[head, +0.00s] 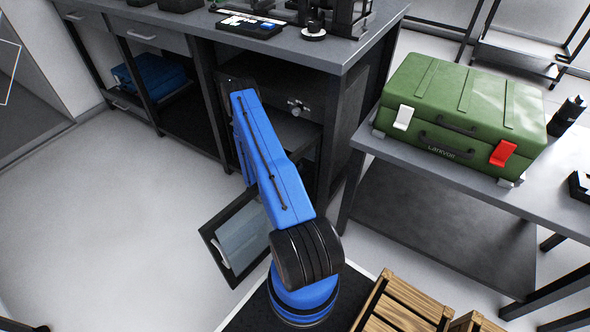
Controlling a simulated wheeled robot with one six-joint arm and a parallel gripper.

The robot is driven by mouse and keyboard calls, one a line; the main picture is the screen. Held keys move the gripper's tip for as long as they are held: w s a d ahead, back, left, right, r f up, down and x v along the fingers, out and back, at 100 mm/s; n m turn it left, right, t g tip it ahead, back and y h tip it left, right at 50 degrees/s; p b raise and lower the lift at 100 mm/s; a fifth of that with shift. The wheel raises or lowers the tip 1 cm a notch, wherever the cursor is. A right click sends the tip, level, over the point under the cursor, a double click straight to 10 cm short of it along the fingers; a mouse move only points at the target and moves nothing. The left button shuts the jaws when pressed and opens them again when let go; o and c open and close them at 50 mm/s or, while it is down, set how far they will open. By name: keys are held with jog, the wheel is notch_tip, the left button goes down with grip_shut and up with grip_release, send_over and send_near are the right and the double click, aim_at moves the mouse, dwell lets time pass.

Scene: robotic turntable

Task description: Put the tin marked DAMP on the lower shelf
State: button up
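No tin with a readable DAMP mark shows in the head view. My blue arm stands in the lower middle and reaches up and away toward the dark cabinet opening (292,104) under the workbench. My gripper is hidden at the far end of the arm, so I cannot see whether it holds anything. A bare grey lower shelf (440,225) lies under the table on the right. Another low shelf (190,125) shows under the workbench on the left. I cannot tell which one is the named shelf.
A framed glass door (240,238) stands open low beside my arm. A green case (465,110) rests on the right table (555,175). A blue case (150,75) lies under the workbench (290,48). Wooden crates (405,305) stand at the bottom. The left floor is clear.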

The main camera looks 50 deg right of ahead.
jog(key=shift+r, duration=0.2)
jog(key=a, duration=0.4)
jog(key=w+a+r, duration=0.1)
jog(key=a, duration=0.6)
jog(key=shift+w+a+r, duration=0.15)
jog(key=shift+a+r, duration=0.15)
jog(key=shift+a, duration=0.1)
